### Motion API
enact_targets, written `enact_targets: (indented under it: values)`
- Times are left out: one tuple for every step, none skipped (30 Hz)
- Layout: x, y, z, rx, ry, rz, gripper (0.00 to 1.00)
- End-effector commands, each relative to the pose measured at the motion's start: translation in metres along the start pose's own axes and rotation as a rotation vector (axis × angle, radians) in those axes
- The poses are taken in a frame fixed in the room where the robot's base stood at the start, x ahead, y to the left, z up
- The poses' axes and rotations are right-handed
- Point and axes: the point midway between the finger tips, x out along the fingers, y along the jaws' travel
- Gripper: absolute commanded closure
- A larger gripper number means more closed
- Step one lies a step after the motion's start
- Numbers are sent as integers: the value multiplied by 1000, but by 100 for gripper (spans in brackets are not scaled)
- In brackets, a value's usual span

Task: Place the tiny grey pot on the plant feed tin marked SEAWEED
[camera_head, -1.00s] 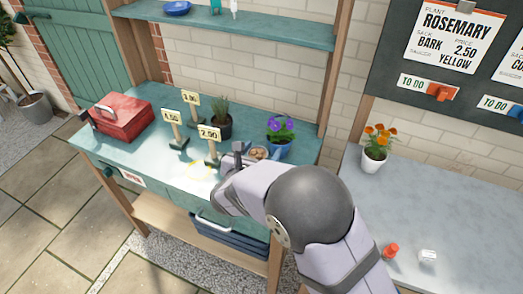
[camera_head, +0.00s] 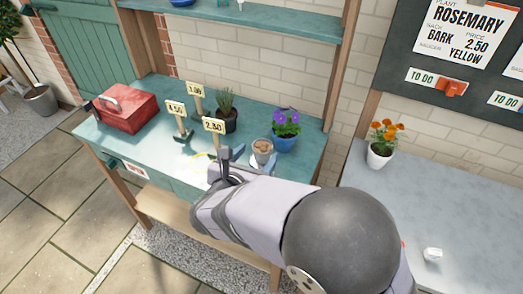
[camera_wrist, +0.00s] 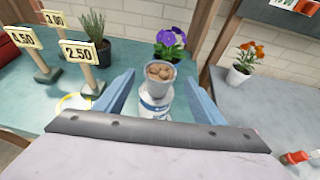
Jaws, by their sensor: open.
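The tiny grey pot (camera_wrist: 160,76), filled with brown pebbles, appears upright on top of a white and blue tin (camera_wrist: 154,108) in the wrist view. The tin's marking is too small to read. My gripper (camera_wrist: 157,92) is open, with one blue-grey finger on each side of the tin and a gap to the pot. In the head view the pot (camera_head: 263,147) shows just right of my gripper (camera_head: 231,157), and the tin is mostly hidden behind my arm.
A purple-flowered blue pot (camera_head: 285,135) stands close behind the grey pot. Price signs (camera_head: 214,127) and a dark herb pot (camera_head: 228,118) stand to the left. A red toolbox (camera_head: 127,108) sits at the far left. A yellow ring (camera_wrist: 73,103) marks the bench.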

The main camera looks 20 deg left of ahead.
Motion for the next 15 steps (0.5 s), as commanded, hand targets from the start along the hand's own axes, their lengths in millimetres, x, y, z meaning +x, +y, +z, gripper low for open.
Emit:
enact_targets:
  values:
    - [-8, 1, -1, 1, -1, 4, 37]
    - [-12, 1, -1, 1, 0, 4, 37]
    - [-16, 1, -1, 0, -1, 3, 37]
    - [-19, 1, 0, -1, -1, 2, 37]
    - [-21, 1, 0, 0, -1, 2, 37]
    - [-24, 1, 0, 0, -1, 2, 37]
    - [-26, 1, 0, 0, -1, 2, 37]
    - [-28, 0, 0, 0, 0, 1, 37]
    - [-29, 0, 0, 0, 0, 1, 37]
    - [-30, 0, 0, 0, 0, 1, 37]
    - [-30, 0, 0, 0, 0, 0, 37]
    - [-30, 0, 0, 0, 1, 0, 37]
    - [-31, 0, 0, 0, 1, 0, 37]
    - [-31, 0, 0, -1, 1, -1, 37]
    - [-31, 0, 0, -1, 1, -1, 37]
